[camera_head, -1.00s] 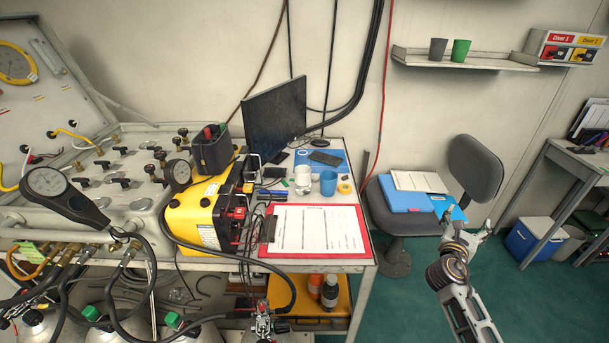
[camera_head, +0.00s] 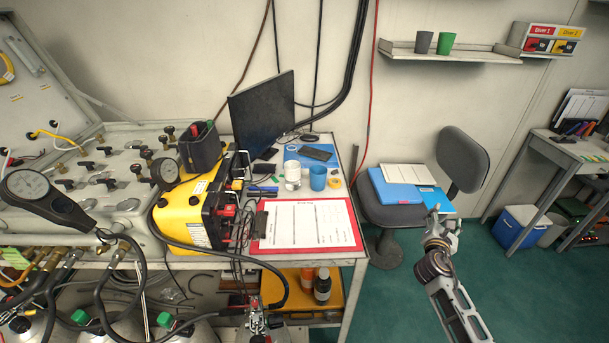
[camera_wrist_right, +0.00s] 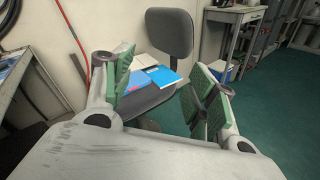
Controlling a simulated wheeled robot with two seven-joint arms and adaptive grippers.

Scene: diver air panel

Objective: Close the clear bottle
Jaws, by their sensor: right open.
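Two small bottles stand on the yellow lower shelf under the table in the head view: a dark one with a pale band (camera_head: 322,285) and an orange one (camera_head: 306,279) beside it. No bottle is plainly clear, and I cannot tell any cap or its state. A whitish cup-like vessel (camera_head: 293,176) stands on the table next to a blue cup (camera_head: 318,178). My right gripper (camera_head: 446,218) is open and empty, in front of the chair and right of the table. In the right wrist view, its green-padded fingers (camera_wrist_right: 163,88) are spread apart.
A red clipboard (camera_head: 345,246) lies at the table's front edge, beside a yellow-black unit (camera_head: 185,220) with cables. A grey chair (camera_head: 463,162) holds blue folders (camera_head: 393,188). A wall shelf (camera_head: 450,53) carries two cups. Green floor (camera_head: 520,300) is free at the right.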

